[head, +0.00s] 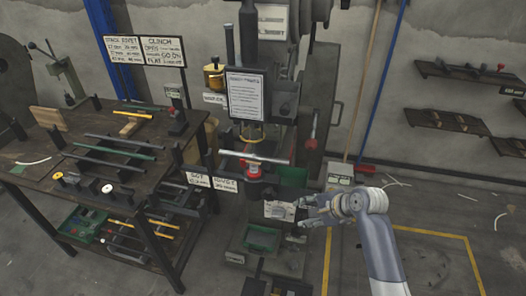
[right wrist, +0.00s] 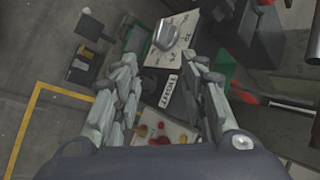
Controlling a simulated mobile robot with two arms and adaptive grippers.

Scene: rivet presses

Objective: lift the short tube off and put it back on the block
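A short pale grey tube (head: 253,157) lies level across the rivet press, over a red collar (head: 253,170). My right gripper (head: 301,214) is in front of the press, lower than the tube and to its right, apart from it. In the right wrist view the fingers of the right gripper (right wrist: 163,75) are spread with nothing held between them. I cannot tell for sure which piece is the block. My left gripper is not in view.
A dark workbench (head: 75,183) at left carries several long tubes, spools and a wooden block (head: 47,117). Small sign plates (head: 224,184) stand beside the press. The floor at right has a yellow line (head: 470,262) and is mostly clear.

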